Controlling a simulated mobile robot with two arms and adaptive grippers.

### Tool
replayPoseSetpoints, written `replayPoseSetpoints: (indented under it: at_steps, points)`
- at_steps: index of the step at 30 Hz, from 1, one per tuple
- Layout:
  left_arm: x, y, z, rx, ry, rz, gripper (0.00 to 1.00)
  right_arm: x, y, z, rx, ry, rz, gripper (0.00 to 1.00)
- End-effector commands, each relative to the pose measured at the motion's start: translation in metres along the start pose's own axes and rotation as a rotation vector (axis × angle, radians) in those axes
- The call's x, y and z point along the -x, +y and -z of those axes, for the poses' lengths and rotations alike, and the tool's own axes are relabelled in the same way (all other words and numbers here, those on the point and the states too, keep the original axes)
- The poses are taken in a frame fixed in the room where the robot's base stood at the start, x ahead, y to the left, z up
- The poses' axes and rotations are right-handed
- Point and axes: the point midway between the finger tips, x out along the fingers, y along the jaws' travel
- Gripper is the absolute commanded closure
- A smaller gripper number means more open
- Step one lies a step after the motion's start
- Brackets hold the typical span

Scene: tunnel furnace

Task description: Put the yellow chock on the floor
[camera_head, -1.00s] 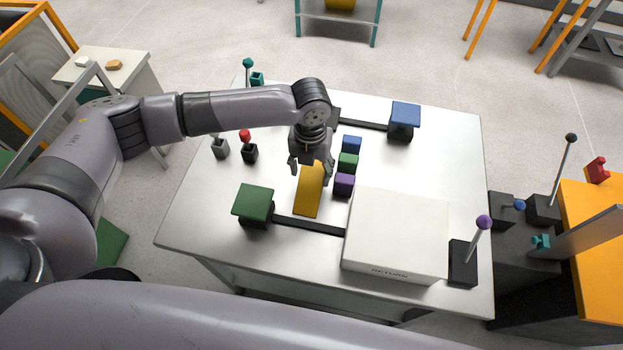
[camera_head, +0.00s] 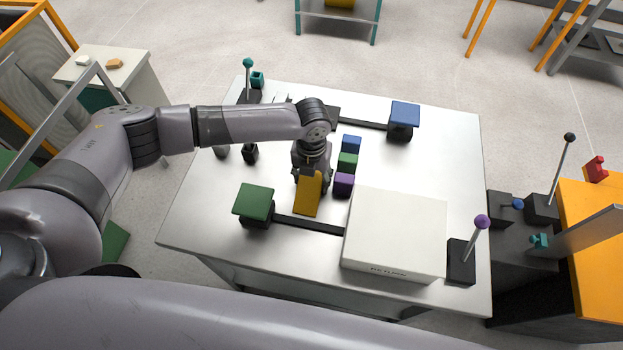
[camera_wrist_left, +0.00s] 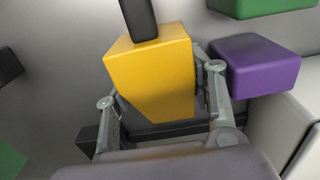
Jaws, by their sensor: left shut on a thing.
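The yellow chock (camera_head: 307,197) is on the metal table (camera_head: 205,215), between the green-topped block and the small purple cube. My left gripper (camera_head: 311,172) comes down over its far part and is shut on it. In the left wrist view the chock (camera_wrist_left: 150,75) sits between the two fingers of the left gripper (camera_wrist_left: 160,88). Whether the chock touches the tabletop is hard to tell. My right gripper is not visible. The pale floor (camera_head: 400,50) shows around the table.
Purple (camera_head: 343,185), green (camera_head: 348,160) and blue (camera_head: 352,143) cubes stand close to the chock's right. A green-topped block (camera_head: 253,203) is at left, a white box (camera_head: 396,233) at right. Small levers (camera_head: 250,153) stand at the left. Open floor lies beyond the table.

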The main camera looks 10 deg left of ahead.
Motion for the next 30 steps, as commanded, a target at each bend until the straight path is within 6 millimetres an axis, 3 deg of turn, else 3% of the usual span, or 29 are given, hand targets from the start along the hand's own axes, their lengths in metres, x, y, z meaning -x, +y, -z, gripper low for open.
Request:
replayPoseSetpoints:
  at_steps: [11, 23, 30]
  points:
    - [0.001, 0.000, -0.001, 0.001, -0.001, 0.000, 0.96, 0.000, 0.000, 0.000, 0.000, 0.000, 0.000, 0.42]
    - [0.009, -0.001, -0.002, 0.001, -0.003, 0.003, 0.96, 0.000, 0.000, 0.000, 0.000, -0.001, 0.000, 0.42]
    - [0.043, -0.001, -0.003, 0.000, -0.006, 0.003, 0.96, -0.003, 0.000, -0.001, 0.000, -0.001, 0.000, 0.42]
